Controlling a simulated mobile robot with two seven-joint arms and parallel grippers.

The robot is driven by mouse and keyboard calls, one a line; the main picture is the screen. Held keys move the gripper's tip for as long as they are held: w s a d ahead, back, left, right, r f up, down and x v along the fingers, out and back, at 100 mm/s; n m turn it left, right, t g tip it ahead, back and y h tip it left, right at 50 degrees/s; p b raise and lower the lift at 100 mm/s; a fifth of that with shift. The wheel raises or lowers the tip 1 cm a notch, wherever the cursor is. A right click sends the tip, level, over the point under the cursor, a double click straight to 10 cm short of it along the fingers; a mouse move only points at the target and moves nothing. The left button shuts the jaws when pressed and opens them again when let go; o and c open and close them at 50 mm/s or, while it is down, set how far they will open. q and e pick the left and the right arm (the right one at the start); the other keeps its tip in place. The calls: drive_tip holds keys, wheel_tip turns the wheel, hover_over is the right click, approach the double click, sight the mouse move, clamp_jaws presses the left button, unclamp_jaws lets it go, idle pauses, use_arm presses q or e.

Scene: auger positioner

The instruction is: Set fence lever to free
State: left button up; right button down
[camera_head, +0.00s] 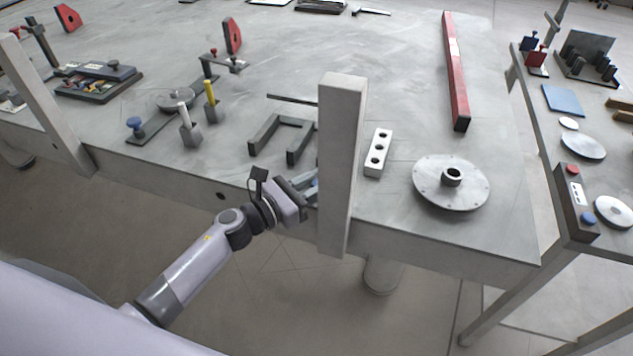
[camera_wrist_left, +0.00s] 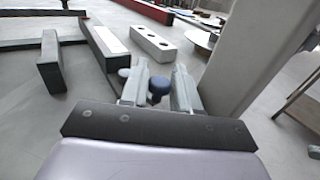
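My left gripper (camera_head: 308,188) is at the front edge of the large grey table, just left of the upright grey post. In the left wrist view its two fingers (camera_wrist_left: 160,82) stand on either side of a dark blue round knob (camera_wrist_left: 157,88). The knob almost fills the gap, and I cannot tell whether the fingers press on it. No label marks the fence lever, so I cannot confirm this knob belongs to it. In the head view, the post and gripper hide this spot. My right gripper is not in view.
The tall grey post (camera_head: 342,165) stands close right of the gripper, also in the wrist view (camera_wrist_left: 245,50). A dark angled bracket (camera_head: 268,133), a white block with holes (camera_head: 378,153) and a round flange (camera_head: 440,190) are nearby. A red bar (camera_head: 455,75) lies farther back.

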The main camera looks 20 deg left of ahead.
use_arm(q)
clamp_jaws()
drive_tip(key=m+g+h+b, duration=0.1)
drive_tip(key=a+h+b, duration=0.1)
drive_tip(key=b, duration=0.1)
drive_tip(key=shift+f+m+g+b, duration=0.2)
drive_tip(key=shift+m+g+b, duration=0.1)
drive_tip(key=shift+m+g, duration=0.1)
drive_tip(key=shift+a+r+m+g+h+b, duration=0.1)
drive_tip(key=shift+r+m+g+h+b, duration=0.1)
drive_tip(key=shift+m+g+h+b, duration=0.15)
drive_tip(key=shift+o, duration=0.5)
unclamp_jaws()
drive_tip(key=shift+s, duration=0.1)
